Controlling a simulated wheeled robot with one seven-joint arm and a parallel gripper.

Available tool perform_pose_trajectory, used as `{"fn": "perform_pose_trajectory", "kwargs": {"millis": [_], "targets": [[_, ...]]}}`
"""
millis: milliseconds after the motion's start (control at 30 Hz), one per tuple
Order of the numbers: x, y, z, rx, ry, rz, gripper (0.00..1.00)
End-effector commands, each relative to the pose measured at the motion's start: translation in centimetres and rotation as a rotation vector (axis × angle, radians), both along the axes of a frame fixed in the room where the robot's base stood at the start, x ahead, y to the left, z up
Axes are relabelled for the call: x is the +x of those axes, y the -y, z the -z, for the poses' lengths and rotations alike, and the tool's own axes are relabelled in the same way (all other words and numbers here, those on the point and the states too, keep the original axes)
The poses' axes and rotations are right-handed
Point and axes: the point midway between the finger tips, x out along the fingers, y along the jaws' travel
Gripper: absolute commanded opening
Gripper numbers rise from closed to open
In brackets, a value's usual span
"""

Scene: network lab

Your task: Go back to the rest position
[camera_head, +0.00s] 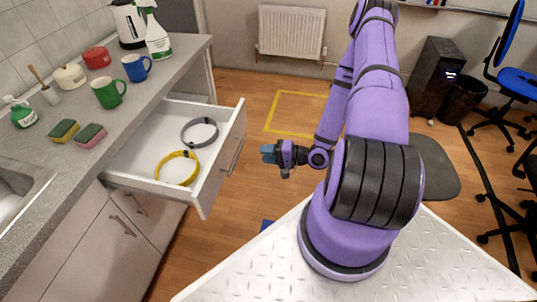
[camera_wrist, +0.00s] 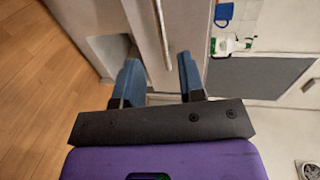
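My purple arm reaches forward in the head view, with my gripper (camera_head: 268,153) to the right of the open drawer (camera_head: 222,178), apart from its front. In the wrist view my gripper (camera_wrist: 160,80) has its two blue fingers spread, with nothing held between them. The drawer's bar handle (camera_head: 237,157) lies beyond the fingers and also shows in the wrist view (camera_wrist: 162,35). Inside the drawer lie a grey ring-like coil (camera_head: 186,139) and a yellow one (camera_head: 160,166).
The grey counter (camera_head: 150,92) on the left bears a green mug (camera_head: 107,93), a blue mug (camera_head: 135,69), sponges (camera_head: 63,130), a spray bottle (camera_head: 157,42) and a kettle. Wooden floor with a yellow taped outline (camera_head: 290,92) lies clear beyond my gripper.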

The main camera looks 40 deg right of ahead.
Motion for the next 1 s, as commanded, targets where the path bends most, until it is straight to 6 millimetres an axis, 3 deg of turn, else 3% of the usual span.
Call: {"fn": "perform_pose_trajectory", "kwargs": {"millis": [400, 567, 767, 1000], "targets": [[0.1, 0.1, 0.0, -0.006, -0.001, -0.001, 0.36], [1.0, 0.7, -0.7, -0.100, -0.016, -0.027, 0.36], [3.4, 2.7, -3.0, -0.373, -0.058, -0.091, 0.36], [6.1, 5.1, -7.5, -0.698, -0.114, -0.150, 0.36]]}}
